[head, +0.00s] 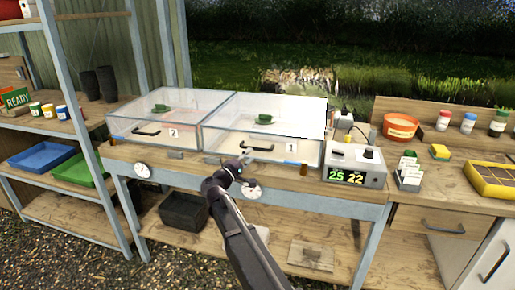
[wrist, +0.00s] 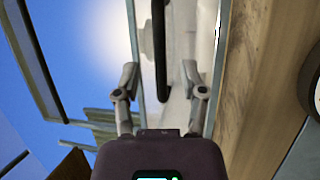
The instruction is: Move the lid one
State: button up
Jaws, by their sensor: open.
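Lid one is the clear lid (head: 225,135) of the right-hand box, with a small "1" label on its front and a dark bar handle (head: 258,147). It looks shut, with a green item visible inside. My gripper (head: 245,160) is at the front of this lid, close to the handle. In the wrist view, my open gripper (wrist: 160,75) has the black handle (wrist: 160,45) ahead of and between its fingers. I cannot tell whether the fingers touch it.
A matching box with lid two (head: 125,126) stands directly left, also looking shut. A control unit (head: 357,165) with a lit display sits close on the right. A blue-framed shelf rises at left.

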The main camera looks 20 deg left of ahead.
aim_at(257, 148)
jog(key=shift+p+x, duration=0.35)
jog(key=shift+x, duration=2.35)
grip_shut()
